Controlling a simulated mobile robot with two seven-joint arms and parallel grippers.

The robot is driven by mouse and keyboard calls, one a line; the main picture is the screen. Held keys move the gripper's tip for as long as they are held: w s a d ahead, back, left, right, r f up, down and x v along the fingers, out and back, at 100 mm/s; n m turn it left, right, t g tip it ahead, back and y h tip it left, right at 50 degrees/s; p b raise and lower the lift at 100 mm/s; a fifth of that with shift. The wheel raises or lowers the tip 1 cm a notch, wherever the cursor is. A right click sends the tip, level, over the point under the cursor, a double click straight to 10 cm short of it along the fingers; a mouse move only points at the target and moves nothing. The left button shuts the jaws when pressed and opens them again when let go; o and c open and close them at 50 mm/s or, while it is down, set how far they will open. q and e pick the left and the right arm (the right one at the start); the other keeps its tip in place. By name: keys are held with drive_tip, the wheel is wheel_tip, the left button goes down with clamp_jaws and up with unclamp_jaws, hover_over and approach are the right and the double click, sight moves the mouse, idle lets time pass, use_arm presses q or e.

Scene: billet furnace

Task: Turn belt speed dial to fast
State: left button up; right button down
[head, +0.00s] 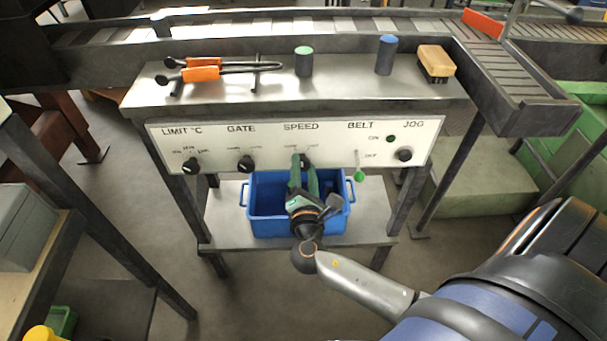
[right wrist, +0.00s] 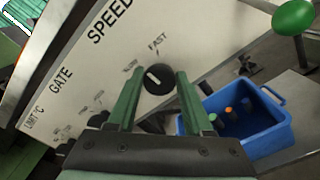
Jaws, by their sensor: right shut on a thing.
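The speed dial (head: 305,160) is a round black knob on the white control panel (head: 221,147), under the SPEED label. My right gripper (head: 303,163) reaches it from the front and is shut on it. In the right wrist view the dial (right wrist: 160,80) sits between the two green fingers of the gripper (right wrist: 159,88). Its white mark points up and left in that view, between the small left label and the FAST label (right wrist: 157,43); the exact setting is hard to tell. In the head view the fingers hide part of the dial. My left gripper is not in view.
Other panel controls are the limit dial (head: 191,166), gate dial (head: 245,164), jog knob (head: 404,154) and green-tipped belt lever (head: 359,176). A blue bin (head: 264,226) stands on the shelf below.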

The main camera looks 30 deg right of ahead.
drive_tip(key=shift+f+m+b, duration=0.2)
drive_tip(key=shift+m+b, duration=0.5)
drive_tip(key=shift+m, duration=0.3)
drive_tip(key=shift+d+m+b, duration=0.1)
drive_tip(key=shift+m+b, duration=0.65)
drive_tip(key=shift+m, duration=0.15)
drive_tip(key=shift+m+b, duration=0.7)
drive_tip(key=shift+m, duration=0.1)
drive_tip(key=shift+m+b, duration=0.65)
drive_tip(key=shift+m, duration=0.25)
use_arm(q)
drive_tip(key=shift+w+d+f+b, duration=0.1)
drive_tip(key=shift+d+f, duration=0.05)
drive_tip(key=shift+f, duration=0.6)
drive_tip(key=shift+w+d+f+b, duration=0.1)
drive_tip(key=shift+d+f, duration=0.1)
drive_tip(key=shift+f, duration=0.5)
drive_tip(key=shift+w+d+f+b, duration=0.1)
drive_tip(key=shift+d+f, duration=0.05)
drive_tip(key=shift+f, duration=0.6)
use_arm(e)
drive_tip(key=shift+r+m, duration=0.15)
drive_tip(key=shift+m, duration=0.25)
drive_tip(key=shift+c, duration=1.5)
unclamp_jaws()
